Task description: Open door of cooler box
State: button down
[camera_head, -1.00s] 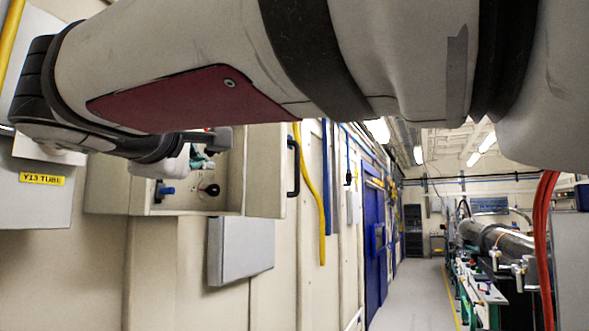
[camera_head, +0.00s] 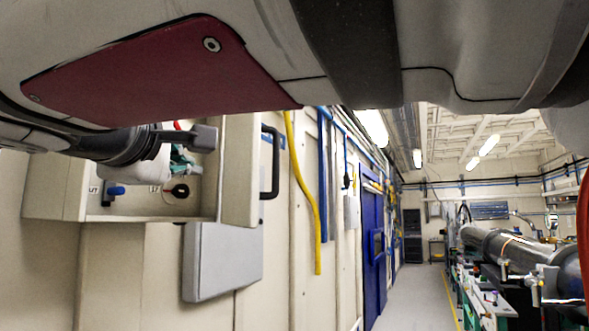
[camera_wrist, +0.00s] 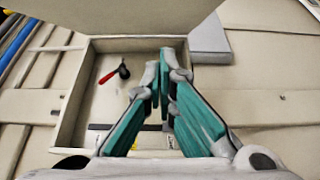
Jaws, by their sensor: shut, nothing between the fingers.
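The cooler box (camera_head: 50,190) is a beige cabinet on the wall at the left of the head view, with its front open. Its door (camera_head: 238,180) stands swung out at the right side, and a black handle (camera_head: 270,162) is on it. My gripper (camera_head: 182,160) is shut and empty at the box opening, partly hidden by my arm. In the wrist view the green fingers (camera_wrist: 163,85) lie together over the box interior, apart from the door panel (camera_wrist: 130,15) at the top. The box rim (camera_wrist: 72,115) shows at left. I cannot tell how deep the fingers reach.
A blue knob (camera_head: 113,191) and a black-and-red knob (camera_head: 180,190) sit inside the box. A grey panel (camera_head: 222,262) is on the wall below. A yellow hose (camera_head: 312,215) hangs right of the door. The aisle floor (camera_head: 412,300) is clear; pipe equipment (camera_head: 510,245) lines its right.

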jog(key=shift+w+d, duration=0.1)
jog(key=shift+d, duration=0.45)
